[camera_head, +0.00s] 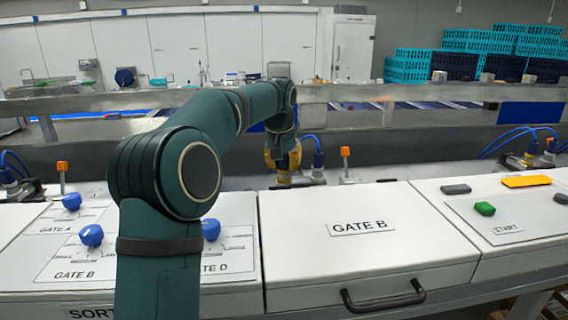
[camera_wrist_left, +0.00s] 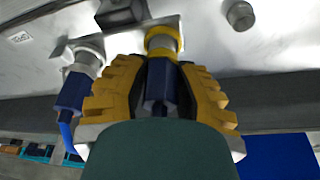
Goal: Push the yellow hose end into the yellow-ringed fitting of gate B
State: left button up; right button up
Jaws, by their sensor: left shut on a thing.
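My left gripper (camera_head: 283,160) reaches down behind the gate B panel (camera_head: 360,232) in the head view. In the left wrist view its yellow fingers (camera_wrist_left: 160,78) are shut on a dark blue hose end (camera_wrist_left: 158,88). The yellow-ringed fitting (camera_wrist_left: 162,40) is straight ahead of the held end, on a metal block. The front of the hose end meets or nearly meets the yellow ring; I cannot tell whether it is seated. The hose behind it is hidden by my gripper. My right gripper is in neither view.
Beside the held end, another dark blue connector with a blue hose (camera_wrist_left: 72,95) sits on a grey fitting (camera_wrist_left: 88,55). A round metal knob (camera_wrist_left: 240,15) is at upper right. A metal rail (camera_head: 400,92) runs behind the panels. An orange-topped post (camera_head: 345,153) stands right of my gripper.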

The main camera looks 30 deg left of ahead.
pick_arm(q)
jog(key=o, duration=1.2)
jog(key=shift+o, duration=0.2)
notch_tip(320, 180, up, 8)
jog(key=p, duration=0.7)
jog(key=shift+f+p, duration=0.15)
jog(key=shift+p, duration=0.2)
jog(key=shift+r, duration=1.2)
